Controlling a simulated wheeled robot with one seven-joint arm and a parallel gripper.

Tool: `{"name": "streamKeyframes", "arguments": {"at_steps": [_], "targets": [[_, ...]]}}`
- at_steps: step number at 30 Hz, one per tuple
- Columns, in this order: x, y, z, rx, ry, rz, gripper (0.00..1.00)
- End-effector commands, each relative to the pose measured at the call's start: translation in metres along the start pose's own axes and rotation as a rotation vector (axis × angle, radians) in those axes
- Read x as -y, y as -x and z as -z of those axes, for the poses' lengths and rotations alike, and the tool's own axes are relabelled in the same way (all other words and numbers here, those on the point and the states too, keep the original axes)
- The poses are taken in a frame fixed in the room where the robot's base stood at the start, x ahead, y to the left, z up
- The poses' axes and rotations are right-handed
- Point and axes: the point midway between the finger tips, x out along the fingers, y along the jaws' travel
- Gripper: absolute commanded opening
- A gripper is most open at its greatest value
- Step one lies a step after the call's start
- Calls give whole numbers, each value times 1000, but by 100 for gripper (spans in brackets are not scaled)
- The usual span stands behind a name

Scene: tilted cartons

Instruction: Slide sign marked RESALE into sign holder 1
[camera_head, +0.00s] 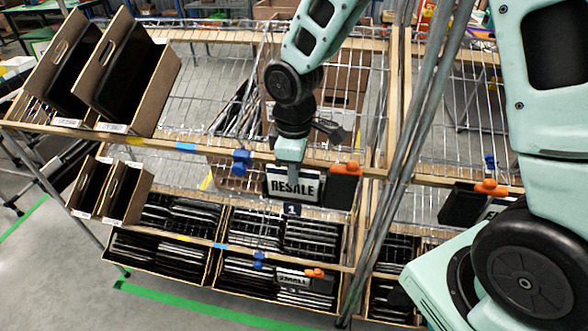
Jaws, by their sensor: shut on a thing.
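The sign marked RESALE (292,190) is a white panel with a dark border and black lettering, upright at the front of the middle shelf. My gripper (290,166) is above the sign and shut on its top edge. A black plate with an orange clip (344,184) stands at the sign's right edge. The body of sign holder 1 is mostly hidden behind the sign, and I cannot tell whether the sign sits inside it.
Tilted cartons with black items (150,85) stand on the upper left shelf. Cartons of black devices (160,255) fill the lower shelf. Another sign with an orange clip (305,280) hangs below. A grey upright post (405,150) stands right of my gripper.

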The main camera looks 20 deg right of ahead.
Motion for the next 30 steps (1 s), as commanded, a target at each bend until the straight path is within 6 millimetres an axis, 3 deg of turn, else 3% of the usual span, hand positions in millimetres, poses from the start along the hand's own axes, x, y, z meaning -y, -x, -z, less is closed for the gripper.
{"name": "streamKeyframes", "arguments": {"at_steps": [7, 8, 10, 22, 30], "targets": [[0, 0, 0, 0, 0, 0, 0], [0, 0, 0, 0, 0, 0, 17], [0, 0, 0, 0, 0, 0, 34], [-1, 8, 0, -1, 0, -1, 34], [-1, 60, 1, -5, -1, -6, 34]]}}
